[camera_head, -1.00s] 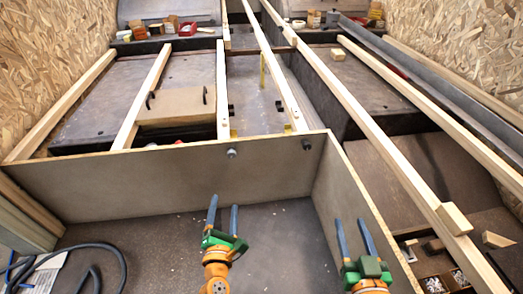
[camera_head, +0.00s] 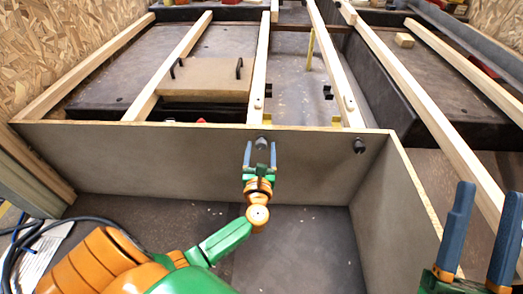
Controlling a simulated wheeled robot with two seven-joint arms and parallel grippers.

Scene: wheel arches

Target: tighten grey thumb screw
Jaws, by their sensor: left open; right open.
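The grey thumb screw (camera_head: 262,142) sits on the upper part of the upright panel (camera_head: 150,165), just below its top edge. My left gripper (camera_head: 260,151) is open and points at the panel. In the head view its two blue fingers lie on either side of the grey screw; I cannot tell how much gap in depth is left. A darker, black thumb screw (camera_head: 359,146) is on the same panel further right. My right gripper (camera_head: 486,196) is open and empty at the lower right, away from both screws.
Pale wooden slats (camera_head: 258,75) run back from the panel. A brown board with two black handles (camera_head: 207,78) lies behind it. A side panel (camera_head: 397,200) stands at right. A dark cable (camera_head: 30,240) lies at the lower left. The floor before the panel is clear.

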